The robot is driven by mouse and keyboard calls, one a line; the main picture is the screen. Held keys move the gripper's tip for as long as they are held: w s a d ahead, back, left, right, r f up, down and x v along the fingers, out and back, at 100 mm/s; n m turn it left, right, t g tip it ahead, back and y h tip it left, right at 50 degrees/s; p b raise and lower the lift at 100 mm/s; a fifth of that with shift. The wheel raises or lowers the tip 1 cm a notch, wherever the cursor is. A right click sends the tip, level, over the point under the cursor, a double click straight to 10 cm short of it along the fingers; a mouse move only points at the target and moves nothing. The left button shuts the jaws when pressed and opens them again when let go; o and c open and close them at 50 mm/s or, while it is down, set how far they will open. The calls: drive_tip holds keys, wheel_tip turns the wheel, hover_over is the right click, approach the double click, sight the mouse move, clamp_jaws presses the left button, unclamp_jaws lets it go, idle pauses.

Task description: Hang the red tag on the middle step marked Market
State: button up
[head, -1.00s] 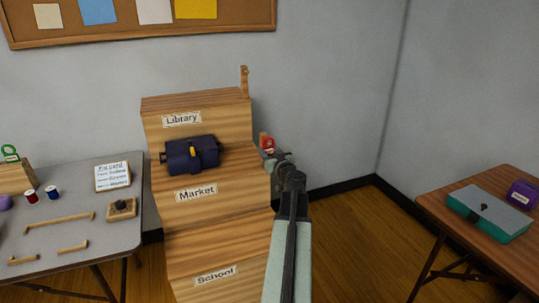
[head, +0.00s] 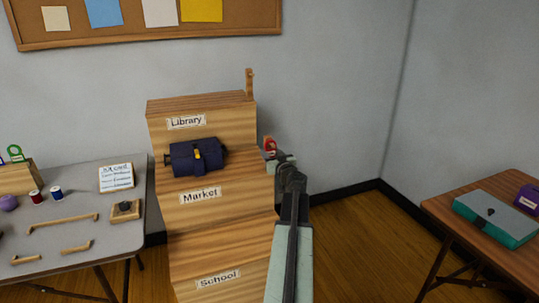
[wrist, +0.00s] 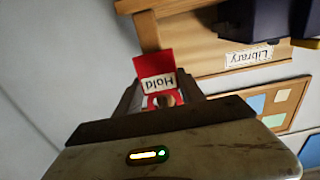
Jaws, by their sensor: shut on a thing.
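The red tag (head: 269,144) is held by my gripper (head: 276,160), just right of the stepped wooden stand (head: 215,215). In the wrist view the tag (wrist: 155,66) reads "Hold" upside down, and its red loop lies between the fingers of my gripper (wrist: 163,100). The middle step's front carries the Market label (head: 200,195). A dark blue bag-like bundle (head: 185,160) with a yellow clasp sits on that step. The tag is beside the stand, and I see no clear contact with it.
The upper step is labelled Library (head: 186,122) and the lower one School (head: 218,279). A wooden post (head: 249,82) rises at the stand's top right. A grey table (head: 75,225) stands left, a brown table (head: 480,190) right. Floor (head: 345,225) is clear between stand and right table.

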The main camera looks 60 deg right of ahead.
drive_tip(key=o, duration=1.4)
drive_tip(key=shift+c, duration=0.2)
drive_tip(key=v, duration=0.8)
